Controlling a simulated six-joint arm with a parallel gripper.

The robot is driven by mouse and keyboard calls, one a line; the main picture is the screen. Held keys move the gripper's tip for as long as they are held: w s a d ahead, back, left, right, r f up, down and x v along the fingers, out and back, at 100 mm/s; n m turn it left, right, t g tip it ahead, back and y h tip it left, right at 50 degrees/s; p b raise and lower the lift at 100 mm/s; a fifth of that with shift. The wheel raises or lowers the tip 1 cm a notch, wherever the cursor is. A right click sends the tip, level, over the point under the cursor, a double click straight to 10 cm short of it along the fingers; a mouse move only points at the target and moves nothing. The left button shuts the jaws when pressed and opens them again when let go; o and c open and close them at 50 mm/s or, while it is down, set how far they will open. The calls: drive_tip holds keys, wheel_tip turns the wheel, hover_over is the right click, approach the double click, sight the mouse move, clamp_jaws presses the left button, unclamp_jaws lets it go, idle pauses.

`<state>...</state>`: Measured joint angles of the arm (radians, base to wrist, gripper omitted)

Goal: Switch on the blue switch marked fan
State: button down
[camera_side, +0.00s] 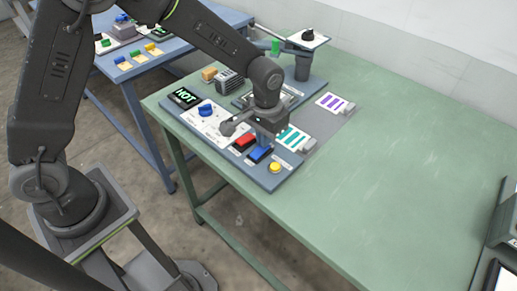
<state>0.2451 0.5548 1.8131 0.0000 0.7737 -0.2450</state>
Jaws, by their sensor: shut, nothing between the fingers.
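The blue switch (260,154) is a rocker on the grey-blue control panel (262,180), between a red rocker switch (244,142) and a yellow round button (275,167). Its marking is too small to read, and I cannot tell whether it is on or off. My gripper (264,143) is shut and empty. It points down over the blue switch, its tip at or just above the switch's far edge; I cannot tell whether they touch.
Cards with teal stripes (293,138) and purple stripes (335,103) lie behind. The green table (410,170) is clear to the right. A blue table (170,48) stands at back left.

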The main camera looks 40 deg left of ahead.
drive_tip(key=shift+f, duration=0.5)
drive_tip(key=shift+r, duration=3.55)
drive_tip(key=shift+r, duration=0.15)
drive_tip(key=s+a+r+t, duration=0.3)
drive_tip(key=s+a+r, duration=0.4)
drive_tip(key=s+r, duration=0.35)
drive_tip(key=s+a+r+t, duration=0.1)
drive_tip(key=s, duration=0.4)
drive_tip(key=s+a+r+t, duration=0.1)
drive_tip(key=s+a, duration=0.1)
drive_tip(key=s, duration=0.3)
drive_tip(key=shift+s+a+r+t, duration=0.2)
drive_tip(key=shift+a+r+t, duration=0.05)
drive_tip(key=shift+r+t, duration=0.1)
